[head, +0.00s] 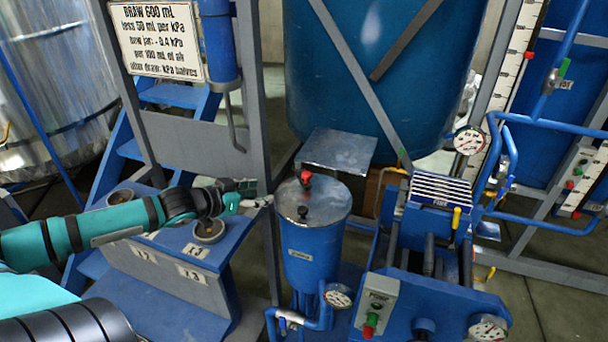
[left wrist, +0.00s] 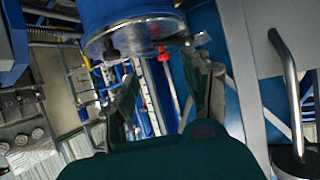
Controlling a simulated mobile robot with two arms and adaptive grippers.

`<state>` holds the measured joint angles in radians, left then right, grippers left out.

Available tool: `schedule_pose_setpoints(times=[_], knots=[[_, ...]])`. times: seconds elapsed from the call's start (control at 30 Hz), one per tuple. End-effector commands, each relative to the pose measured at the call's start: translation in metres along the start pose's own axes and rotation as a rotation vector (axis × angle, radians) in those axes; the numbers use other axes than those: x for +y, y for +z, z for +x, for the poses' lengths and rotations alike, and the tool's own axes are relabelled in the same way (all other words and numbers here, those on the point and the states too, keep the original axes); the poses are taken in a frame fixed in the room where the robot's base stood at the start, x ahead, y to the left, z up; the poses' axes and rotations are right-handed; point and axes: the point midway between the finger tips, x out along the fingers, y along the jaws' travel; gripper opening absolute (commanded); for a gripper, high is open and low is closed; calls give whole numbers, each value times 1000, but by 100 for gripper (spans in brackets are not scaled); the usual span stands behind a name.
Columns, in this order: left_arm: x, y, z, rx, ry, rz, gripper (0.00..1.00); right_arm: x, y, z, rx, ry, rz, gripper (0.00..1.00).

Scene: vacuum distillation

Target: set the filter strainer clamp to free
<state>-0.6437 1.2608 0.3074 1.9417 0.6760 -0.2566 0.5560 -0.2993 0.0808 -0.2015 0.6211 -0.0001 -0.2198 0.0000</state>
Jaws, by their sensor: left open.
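The filter strainer is a blue upright cylinder (head: 310,255) with a round metal lid (head: 325,193). A red-topped knob (head: 306,178) stands at the lid's far side and a black knob (head: 302,211) nearer the front. I cannot tell for sure which one is the clamp. My left gripper (head: 258,193) is open and empty, just left of the lid and apart from both knobs. In the left wrist view the lid (left wrist: 140,38), black knob (left wrist: 110,52) and red knob (left wrist: 162,54) show beyond the spread fingers (left wrist: 163,72). My right gripper is out of view.
A grey post (head: 254,110) stands just behind my left gripper. A blue stand with cups (head: 180,275) lies below my left arm. A filter press with plates (head: 440,190) stands to the right, with a button box (head: 377,300). A large blue tank (head: 370,70) fills the back.

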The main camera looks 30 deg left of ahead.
Motion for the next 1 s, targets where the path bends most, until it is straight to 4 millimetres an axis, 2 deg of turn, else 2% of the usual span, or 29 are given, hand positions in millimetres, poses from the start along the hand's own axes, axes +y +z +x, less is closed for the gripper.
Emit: schedule_pose_setpoints(times=[0.07, 0.17, 0.53, 1.0], knots=[[-4, -20, 2, 35, 15, -1, 49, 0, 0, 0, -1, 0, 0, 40], [-5, -30, 5, 58, 27, -6, 49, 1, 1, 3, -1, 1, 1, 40], [-4, -29, 35, 64, 26, -2, 49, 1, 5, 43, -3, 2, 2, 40], [-4, -33, 58, 64, 24, -7, 49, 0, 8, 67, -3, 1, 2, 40]])
